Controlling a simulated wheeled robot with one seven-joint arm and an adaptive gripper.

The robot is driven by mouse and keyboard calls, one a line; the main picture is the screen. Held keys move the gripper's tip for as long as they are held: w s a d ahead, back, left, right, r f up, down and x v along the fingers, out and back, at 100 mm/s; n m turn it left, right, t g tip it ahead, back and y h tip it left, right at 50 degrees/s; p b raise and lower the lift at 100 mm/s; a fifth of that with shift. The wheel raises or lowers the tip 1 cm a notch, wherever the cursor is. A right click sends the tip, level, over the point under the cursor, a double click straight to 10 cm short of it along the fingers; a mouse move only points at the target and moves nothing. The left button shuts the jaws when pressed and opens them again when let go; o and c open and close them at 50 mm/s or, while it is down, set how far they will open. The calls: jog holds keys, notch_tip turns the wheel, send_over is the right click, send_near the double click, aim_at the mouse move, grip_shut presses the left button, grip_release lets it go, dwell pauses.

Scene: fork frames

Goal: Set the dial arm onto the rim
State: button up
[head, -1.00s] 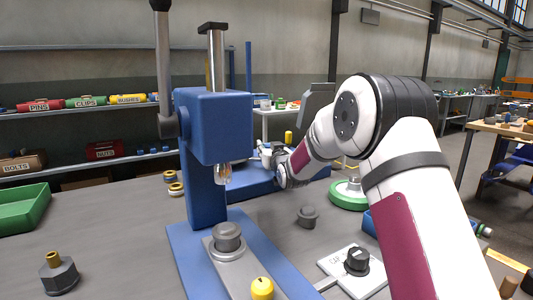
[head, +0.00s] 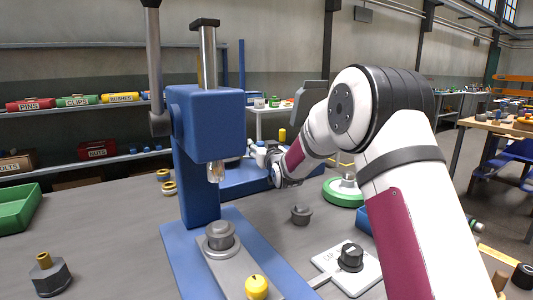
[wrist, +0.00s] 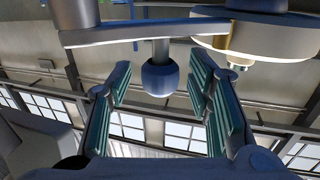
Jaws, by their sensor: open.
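In the wrist view a pale flat bar (wrist: 120,37), which looks like the dial arm, reaches from a grey post (wrist: 73,12) at the left towards a cream disc (wrist: 268,42) at the upper right. A short stem with a dark blue ball (wrist: 160,78) hangs under the bar. My gripper (wrist: 160,88) is open, its teal-padded fingers on either side of the ball, with a gap on both sides. The bar's right end overlaps the disc's edge in the picture; I cannot tell whether they touch. In the head view the fingers are hidden.
A blue press (head: 208,125) stands left of my arm, with a yellow knob (head: 257,287) in front. A green tray (head: 18,208) is at far left.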

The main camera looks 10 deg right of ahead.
jog(key=s, duration=1.1)
jog(key=shift+d, duration=0.45)
jog(key=s+f+g, duration=0.2)
jog(key=s+g, duration=0.4)
jog(key=s, duration=1.3)
jog(key=s+f+m+g+h, duration=0.1)
jog(key=s+g, duration=0.5)
jog(key=s, duration=1.3)
jog(key=s+f+g, duration=0.2)
jog(key=s+g, duration=0.3)
jog(key=s, duration=1.4)
notch_tip(320, 180, up, 22)
jog(key=t+p, duration=0.3)
jog(key=p, duration=1.8)
jog(key=shift+w+r, duration=0.15)
jog(key=shift+w, duration=0.2)
